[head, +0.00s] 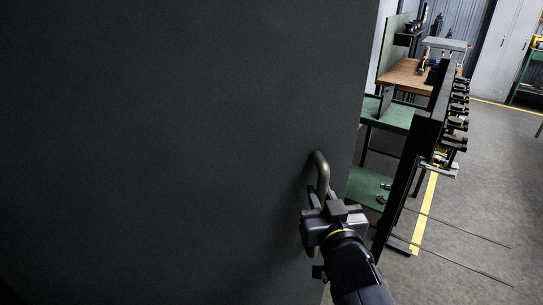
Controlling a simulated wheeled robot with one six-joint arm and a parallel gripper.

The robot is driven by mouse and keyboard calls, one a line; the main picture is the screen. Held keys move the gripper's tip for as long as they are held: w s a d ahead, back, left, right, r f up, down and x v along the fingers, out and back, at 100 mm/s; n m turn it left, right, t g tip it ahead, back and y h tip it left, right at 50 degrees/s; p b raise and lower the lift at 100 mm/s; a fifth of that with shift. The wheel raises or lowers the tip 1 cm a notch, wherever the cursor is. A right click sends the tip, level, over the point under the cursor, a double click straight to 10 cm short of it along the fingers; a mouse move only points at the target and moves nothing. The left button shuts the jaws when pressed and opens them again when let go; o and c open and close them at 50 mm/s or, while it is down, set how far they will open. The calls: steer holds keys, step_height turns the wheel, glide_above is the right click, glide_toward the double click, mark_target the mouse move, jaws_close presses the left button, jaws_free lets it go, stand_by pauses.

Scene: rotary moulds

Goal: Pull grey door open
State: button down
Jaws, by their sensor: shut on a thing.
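The grey door (170,140) is a large dark panel that fills the left and middle of the head view. Its curved metal handle (321,168) stands near the door's right edge. My gripper (318,204) is on the handle and shut on it, with my arm coming up from the bottom right.
Grey floor (490,180) with a yellow line (424,215) is open at the right. Pale lockers (503,45) stand at the back.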

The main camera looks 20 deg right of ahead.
steer(key=shift+s+a, duration=0.1)
steer(key=shift+s, duration=0.25)
steer(key=c, duration=1.3)
jaws_free()
steer(key=shift+c, duration=0.2)
steer(key=shift+r, duration=0.15)
steer(key=p, duration=0.5)
glide_toward(319, 140)
steer(key=x, duration=0.4)
steer(key=shift+w, duration=0.2)
